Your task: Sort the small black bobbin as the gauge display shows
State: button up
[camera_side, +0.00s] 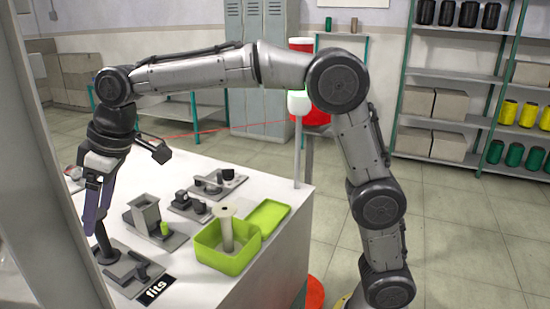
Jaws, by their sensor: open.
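My gripper (95,226) is at the left of the white table, pointing down with its long fingers open. Just below the fingertips is a dark upright spool-like piece (104,246) with a wide round foot, standing on a grey plate; it may be the small black bobbin. I cannot tell whether the fingers touch it. A green box (226,262) holds an upright beige spool (227,232). A grey open-topped bin (145,213) stands on a plate behind the dark piece.
A small green cylinder (165,229) stands beside the grey bin. Dark fixtures (190,203) stand farther back, and a green lid (268,215) lies beside the box. A thin white pole (298,155) rises at the table's back right corner. A grey post blocks the left edge of view.

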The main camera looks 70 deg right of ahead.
jog(key=shift+r, duration=0.1)
jog(key=c, duration=0.9)
jog(key=shift+r, duration=2.5)
notch_tip(320, 180, up, 6)
jog(key=s+d+r+m, duration=0.1)
jog(key=s+d, duration=0.1)
jog(key=d, duration=0.3)
jog(key=s+d+r+m, duration=0.1)
jog(key=s+d+r, duration=0.1)
jog(key=d, duration=0.3)
jog(key=s+d+m+h, duration=0.2)
jog(key=s+d, duration=0.9)
jog(key=d, duration=0.2)
jog(key=s+d+f+m, duration=0.2)
jog(key=s+d, duration=0.1)
jog(key=s, duration=0.4)
jog(key=shift+t, duration=0.3)
jog(key=shift+a+f, duration=0.2)
jog(key=shift+f, duration=4.75)
